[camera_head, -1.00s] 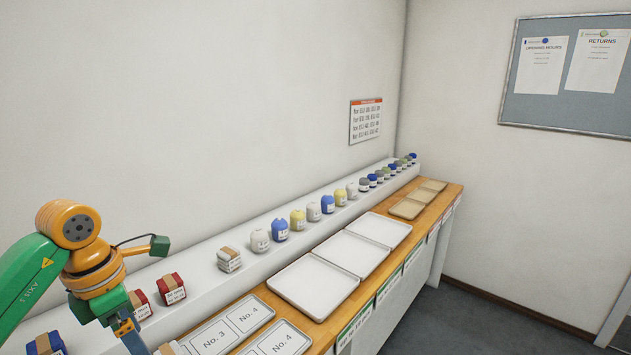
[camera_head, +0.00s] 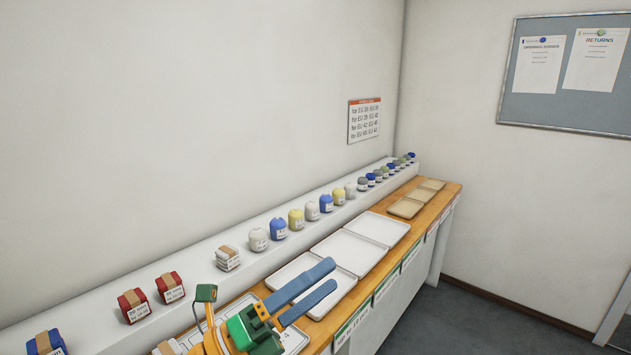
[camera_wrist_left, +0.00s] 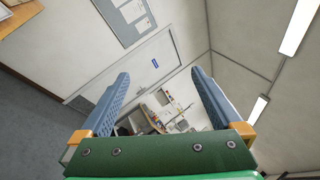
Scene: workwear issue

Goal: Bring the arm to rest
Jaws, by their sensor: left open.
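My left gripper (camera_head: 307,291) is over the front part of the counter in the head view, with its blue fingers pointing up and to the right. It is open and holds nothing. In the left wrist view the two blue fingers (camera_wrist_left: 160,100) stand wide apart, with only the distant room between them. The gripper covers part of the numbered mats and of the nearest white tray in the head view. My right gripper is not in view.
A white shelf (camera_head: 90,308) along the wall carries red packs (camera_head: 170,287), a white pack (camera_head: 228,258) and a row of small coloured bundles. White trays (camera_head: 367,229) and tan trays (camera_head: 406,208) lie on the wooden counter (camera_head: 418,223). Grey floor (camera_head: 470,315) is clear at the right.

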